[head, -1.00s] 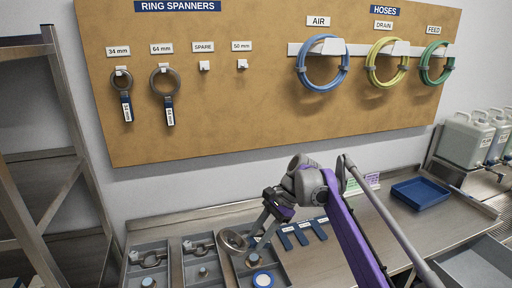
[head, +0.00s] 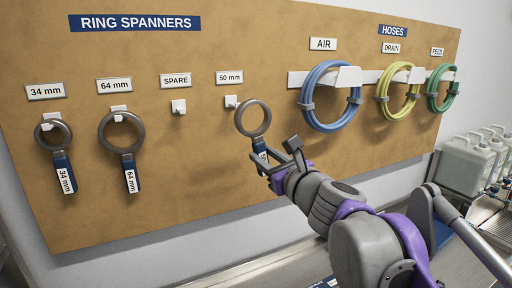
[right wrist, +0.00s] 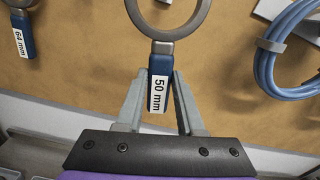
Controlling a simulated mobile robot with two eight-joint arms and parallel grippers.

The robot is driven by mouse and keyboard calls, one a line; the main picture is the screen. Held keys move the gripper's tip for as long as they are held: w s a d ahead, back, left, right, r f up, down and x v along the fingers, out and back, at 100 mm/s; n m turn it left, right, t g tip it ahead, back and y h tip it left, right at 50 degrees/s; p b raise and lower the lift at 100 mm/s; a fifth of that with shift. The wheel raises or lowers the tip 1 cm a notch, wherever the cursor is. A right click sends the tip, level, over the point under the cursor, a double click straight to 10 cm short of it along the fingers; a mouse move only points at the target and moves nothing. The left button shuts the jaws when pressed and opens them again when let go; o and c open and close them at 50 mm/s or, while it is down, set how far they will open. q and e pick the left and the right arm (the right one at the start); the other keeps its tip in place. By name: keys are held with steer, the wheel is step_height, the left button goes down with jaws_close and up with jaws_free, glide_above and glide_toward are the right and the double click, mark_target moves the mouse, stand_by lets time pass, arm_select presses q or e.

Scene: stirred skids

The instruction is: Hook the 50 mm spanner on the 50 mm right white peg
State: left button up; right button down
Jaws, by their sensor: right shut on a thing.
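The 50 mm spanner (head: 254,120) has a grey ring and a blue handle with a white "50 mm" label. It also shows in the right wrist view (right wrist: 161,62), ring up. My right gripper (head: 272,168) is shut on its handle; the fingers (right wrist: 160,88) lie on both sides of it in the right wrist view. The 50 mm white peg (head: 231,102) is on the board under its "50 mm" label (head: 229,78). In the head view the ring is just right of and slightly below the peg, apart from it. My left gripper is not in view.
The 34 mm spanner (head: 56,145) and 64 mm spanner (head: 123,135) hang on pegs at left. The spare peg (head: 178,107) is empty. A blue hose (head: 326,125) hangs close right of the held spanner. The brown board (head: 190,190) is bare below.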

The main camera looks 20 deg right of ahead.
steer(key=shift+s+d+r, duration=0.15)
steer(key=shift+s+r, duration=0.1)
steer(key=shift+s, duration=0.25)
steer(key=shift+w+f, duration=0.15)
steer(key=shift+w, duration=0.9)
steer(key=shift+x, duration=4.35)
steer(key=shift+w+f, duration=0.5)
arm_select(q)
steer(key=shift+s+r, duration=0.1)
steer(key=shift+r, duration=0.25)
arm_select(e)
steer(key=shift+w+a+f, duration=0.15)
steer(key=shift+a+f, duration=0.05)
steer(key=shift+f, duration=0.15)
steer(key=shift+c, duration=2.2)
jaws_free()
